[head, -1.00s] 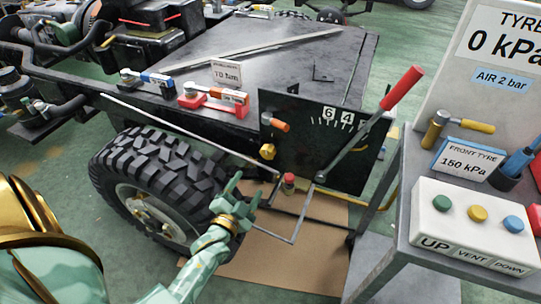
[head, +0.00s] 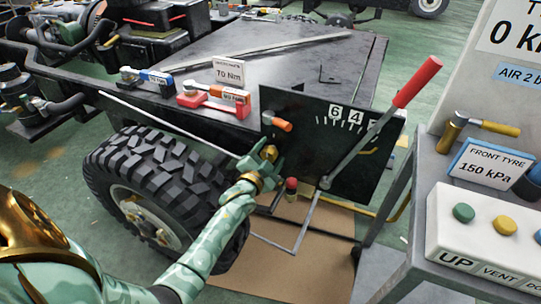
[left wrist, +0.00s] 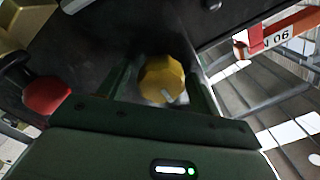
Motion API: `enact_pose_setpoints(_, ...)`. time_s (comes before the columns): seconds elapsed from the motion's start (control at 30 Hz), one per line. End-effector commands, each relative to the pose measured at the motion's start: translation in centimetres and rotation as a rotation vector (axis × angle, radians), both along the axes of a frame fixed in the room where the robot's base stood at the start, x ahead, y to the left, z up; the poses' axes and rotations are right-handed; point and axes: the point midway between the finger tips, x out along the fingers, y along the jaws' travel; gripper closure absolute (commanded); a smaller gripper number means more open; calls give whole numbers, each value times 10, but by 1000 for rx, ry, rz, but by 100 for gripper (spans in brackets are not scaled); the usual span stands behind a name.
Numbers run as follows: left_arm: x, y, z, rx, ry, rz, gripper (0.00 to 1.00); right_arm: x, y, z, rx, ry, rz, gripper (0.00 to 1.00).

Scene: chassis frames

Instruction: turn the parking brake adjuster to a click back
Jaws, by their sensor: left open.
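The yellow faceted adjuster knob (head: 270,152) is on the lower left of the black panel (head: 325,160). My left gripper (head: 262,155) is at the knob, partly covering it in the head view. In the left wrist view the knob (left wrist: 160,78) lies between the two open dark fingers, with gaps showing at its sides; I cannot tell whether either touches it. A pale mark shows on its lower edge. The brake lever (head: 375,125) with a red grip leans up to the right across the panel, beside a scale with numbers. My right gripper is not in view.
An orange-tipped part (head: 281,124) sticks out just above the knob. A red-topped part (head: 291,184) stands below it. The big tyre (head: 150,180) is left of the panel. A grey cart (head: 405,245) with a button box (head: 490,235) stands at right.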

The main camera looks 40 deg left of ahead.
Motion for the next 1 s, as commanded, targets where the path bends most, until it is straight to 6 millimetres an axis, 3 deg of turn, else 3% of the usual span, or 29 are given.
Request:
enact_pose_setpoints(0.1,0,0,0,0,0,0,36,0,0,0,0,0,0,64)
enact_pose_setpoints(0.27,0,0,0,0,0,0,78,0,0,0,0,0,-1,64)
enact_pose_setpoints(0.3,0,0,0,0,0,0,81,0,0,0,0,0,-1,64)
enact_pose_setpoints(0.67,-1,0,2,-46,-11,0,81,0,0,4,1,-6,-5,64)
enact_pose_setpoints(1.0,-1,1,5,-272,-66,-1,81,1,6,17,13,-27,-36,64)
